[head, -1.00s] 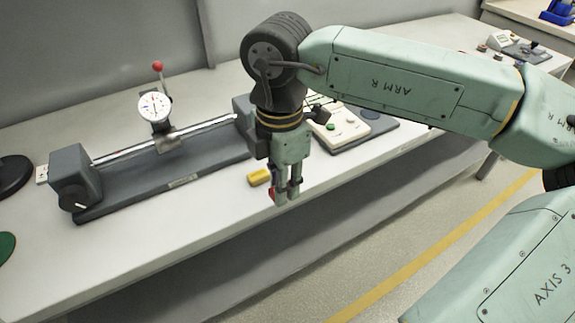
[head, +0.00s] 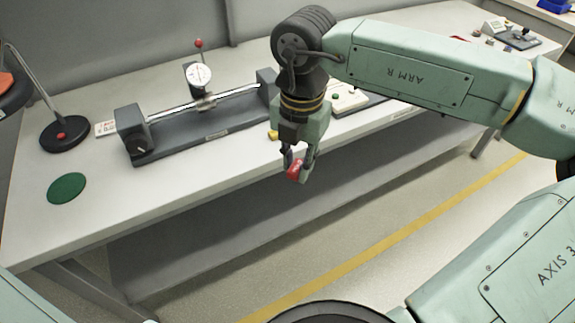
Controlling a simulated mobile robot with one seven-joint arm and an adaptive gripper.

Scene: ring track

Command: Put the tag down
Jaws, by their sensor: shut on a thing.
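My gripper (head: 297,172) hangs at the front edge of the workbench (head: 225,178), pointing down. It is shut on a small red thing (head: 295,170), which I take to be the tag. The tag shows between the fingertips and looks clear of the bench top. The fingers hide part of it, and any writing on it is too small to read.
A measuring rig (head: 205,130) with a dial gauge (head: 199,76) stands behind my gripper. A yellow block (head: 272,135) lies close behind the fingers, partly hidden. A green disc (head: 67,188) and a black round stand base (head: 64,133) are at left. Bare bench lies between.

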